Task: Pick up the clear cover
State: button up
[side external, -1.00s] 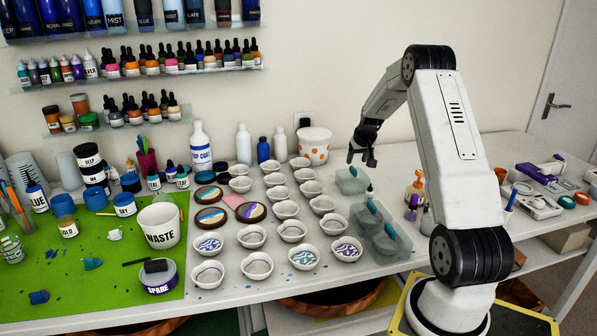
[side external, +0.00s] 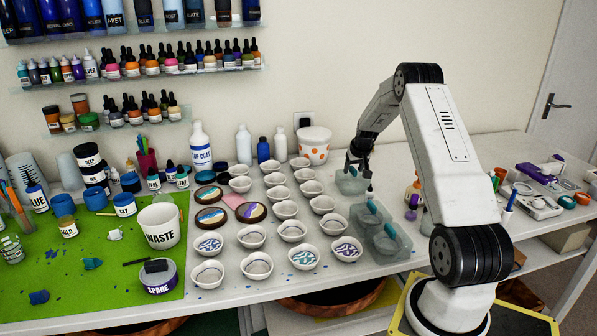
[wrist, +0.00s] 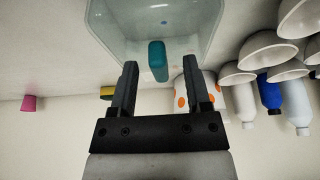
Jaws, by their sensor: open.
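The clear cover (side external: 350,187) is a see-through grey-green box shape at the back of the row on the right of the white table. In the wrist view the clear cover (wrist: 110,30) fills the top of the picture, and its teal handle (wrist: 157,60) stands up between the fingers. My gripper (side external: 359,177) is open right at this cover. In the wrist view my gripper (wrist: 158,75) has one finger on each side of the handle, with a gap on both sides. In the side view the fingers partly hide the handle.
Several white cups (side external: 322,204) stand to the left. A white pot with orange dots (side external: 314,146) stands behind. Small bottles (side external: 411,208) stand to the right, near my arm.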

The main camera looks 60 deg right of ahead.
grip_shut()
dwell(0.5)
jog(key=shift+r, duration=0.75)
jog(key=s+a+r, duration=0.9)
jog(key=a+r, duration=0.1)
jog(key=r, duration=0.1)
jog(key=shift+s+r, duration=0.25)
jog(key=shift+s, duration=0.1)
